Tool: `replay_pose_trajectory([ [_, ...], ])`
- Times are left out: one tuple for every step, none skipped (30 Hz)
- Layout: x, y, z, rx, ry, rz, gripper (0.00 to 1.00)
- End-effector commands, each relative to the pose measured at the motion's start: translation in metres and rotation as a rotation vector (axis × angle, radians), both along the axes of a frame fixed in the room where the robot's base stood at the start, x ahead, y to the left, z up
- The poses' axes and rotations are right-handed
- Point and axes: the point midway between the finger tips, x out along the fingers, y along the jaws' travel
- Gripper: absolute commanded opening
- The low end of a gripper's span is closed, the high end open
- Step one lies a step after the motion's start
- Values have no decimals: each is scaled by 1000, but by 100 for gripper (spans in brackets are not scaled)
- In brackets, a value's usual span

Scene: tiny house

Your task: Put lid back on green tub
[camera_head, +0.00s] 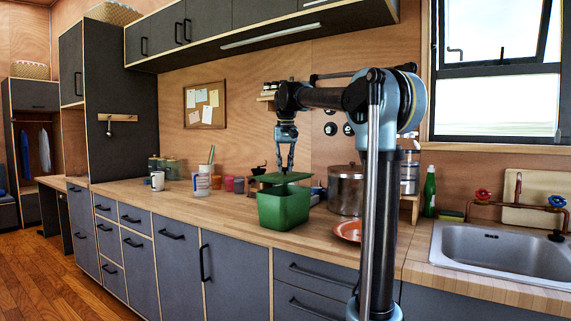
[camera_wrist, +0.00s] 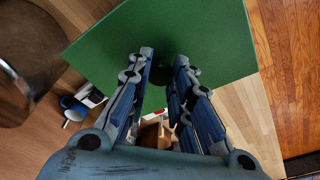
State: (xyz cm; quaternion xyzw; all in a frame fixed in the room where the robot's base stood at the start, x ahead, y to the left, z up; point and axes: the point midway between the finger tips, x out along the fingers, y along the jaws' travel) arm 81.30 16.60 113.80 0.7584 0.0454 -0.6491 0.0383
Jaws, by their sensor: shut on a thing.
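The green tub (camera_head: 283,207) stands upright on the wooden counter, near its front edge. Its flat green lid (camera_head: 286,178) is just above the tub's mouth, roughly level; I cannot tell whether it touches the rim. My gripper (camera_head: 285,168) points down from above and is shut on the lid, apparently at its knob. In the wrist view the lid (camera_wrist: 200,30) fills the upper middle, with my gripper's fingers (camera_wrist: 165,62) over it. The lid hides the inside of the tub, and the tub's walls are not clear in the wrist view.
An orange plate (camera_head: 348,230) lies to the right. Small jars (camera_head: 234,184), a white bottle (camera_head: 201,183) and a mug (camera_head: 158,180) stand to the left. The sink (camera_head: 500,249) is far right. The left front counter is clear.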

Motion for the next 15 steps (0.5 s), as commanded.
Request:
replay_pose_trajectory([
  [0,0,-4,0,0,0,0],
  [0,0,-7,0,0,0,0],
  [0,0,-10,0,0,0,0],
  [0,0,-13,0,0,0,0],
  [0,-1,-15,0,0,-1,0],
  [0,-1,-18,0,0,-1,0],
  [0,-1,-20,0,0,-1,0],
  [0,-1,-22,0,0,-1,0],
  [0,-1,-25,0,0,-2,0],
  [0,-2,-27,0,0,-2,0],
  [0,-2,-29,0,0,-2,0],
  [0,-2,-31,0,0,-2,0],
  [0,-2,-32,0,0,-2,0],
  [0,-2,-33,0,0,-3,0],
  [0,-3,-35,-1,0,-3,0],
])
